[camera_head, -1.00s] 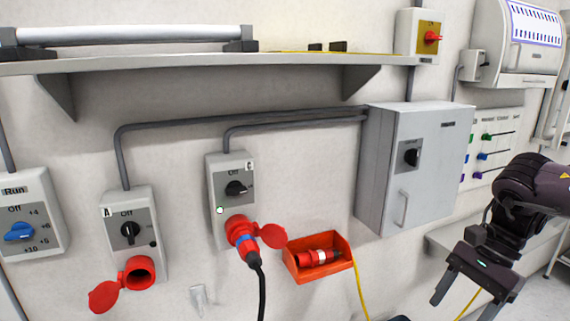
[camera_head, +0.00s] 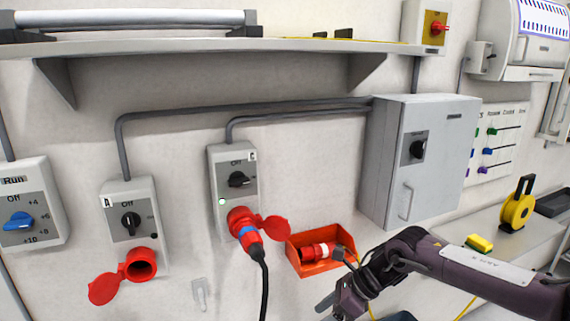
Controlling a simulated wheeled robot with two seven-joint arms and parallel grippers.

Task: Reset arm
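My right arm comes in from the right edge, dark purple and grey, and crosses the lower right of the head view. Its gripper (camera_head: 334,279) is in front of the wall, just right of and below the orange wall bin (camera_head: 307,268). Its fingers look spread apart with nothing between them; one is near the bin's right edge, the other lower left. A red plug (camera_head: 318,250) lies in the bin. My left gripper is not in view.
A red plug with a black cable (camera_head: 250,235) sits in switch box C (camera_head: 236,168). Switch box A (camera_head: 130,215) has an open red socket. A grey cabinet (camera_head: 420,165) hangs above my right arm. A yellow reel (camera_head: 516,208) stands on the right bench.

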